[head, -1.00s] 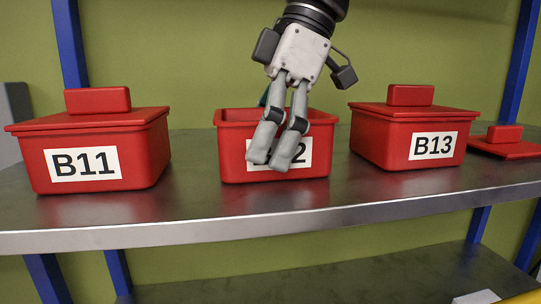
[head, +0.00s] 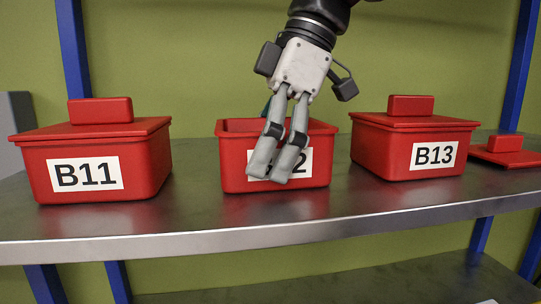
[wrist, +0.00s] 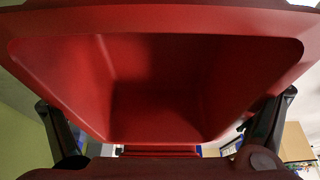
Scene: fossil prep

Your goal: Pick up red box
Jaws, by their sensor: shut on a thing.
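Three red boxes stand on the metal shelf in the head view. The open middle red box (head: 318,165) has a white label partly hidden by my fingers; only a "2" shows clearly. My gripper (head: 273,168) points down over its front side, shut on this box, with the grey fingers across the front wall and label. The exact contact is hidden. The box appears upright on the shelf. In the wrist view, the open inside of a red box (wrist: 150,90) fills most of the picture, with dark finger parts at left and right.
A lidded red box B11 (head: 148,165) stands at left and a lidded red box B13 (head: 385,155) at right. A loose red lid (head: 508,158) lies on the far right of the shelf (head: 200,222). Blue posts (head: 72,50) frame the shelf; a lower shelf shows below.

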